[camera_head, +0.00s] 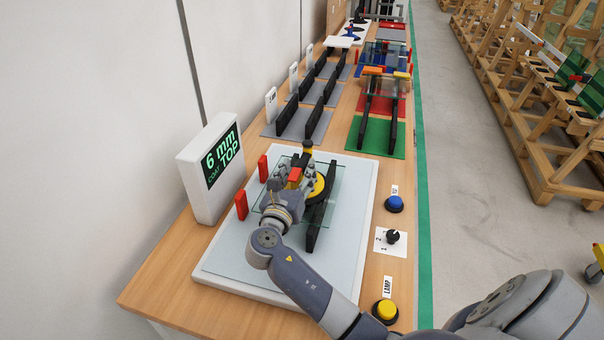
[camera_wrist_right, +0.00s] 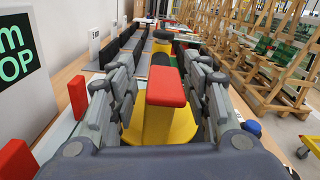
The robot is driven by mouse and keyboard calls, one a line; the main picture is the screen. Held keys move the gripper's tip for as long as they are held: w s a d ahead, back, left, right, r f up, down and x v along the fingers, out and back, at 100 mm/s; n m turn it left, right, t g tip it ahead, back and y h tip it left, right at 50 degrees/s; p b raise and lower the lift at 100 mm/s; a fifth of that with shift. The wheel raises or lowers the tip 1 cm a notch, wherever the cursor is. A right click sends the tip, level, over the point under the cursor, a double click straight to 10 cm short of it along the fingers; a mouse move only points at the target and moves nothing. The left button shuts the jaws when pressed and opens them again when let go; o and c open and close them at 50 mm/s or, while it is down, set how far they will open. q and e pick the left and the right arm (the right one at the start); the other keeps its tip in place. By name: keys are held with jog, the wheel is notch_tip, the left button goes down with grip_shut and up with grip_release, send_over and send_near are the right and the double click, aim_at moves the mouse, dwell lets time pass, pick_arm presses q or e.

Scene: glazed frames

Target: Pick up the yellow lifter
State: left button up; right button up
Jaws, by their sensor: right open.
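The yellow lifter (camera_head: 319,189) stands on a glass pane (camera_head: 330,176) on the white-edged pad, partly hidden by my right gripper. It has a round yellow part and a red-topped grip; in the right wrist view its yellow body (camera_wrist_right: 178,125) and red top sit between my fingers. My right gripper (camera_head: 293,175) is open, with one finger on each side of the lifter's grip. In the wrist view (camera_wrist_right: 164,78) I cannot tell whether either finger touches it. My left gripper is not in view.
A "6 mm TOP" display (camera_head: 212,168) and red blocks (camera_head: 241,205) stand left of the pane. Black bars (camera_head: 318,225) support the pane. A blue button (camera_head: 394,204), black knob (camera_head: 393,237) and yellow button (camera_head: 385,310) line the right edge. More racks stand farther back.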

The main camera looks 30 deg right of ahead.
jog(key=shift+x, duration=1.05)
jog(key=shift+s+a, duration=0.1)
jog(key=shift+s, duration=0.05)
grip_shut()
jog(key=shift+r, duration=0.25)
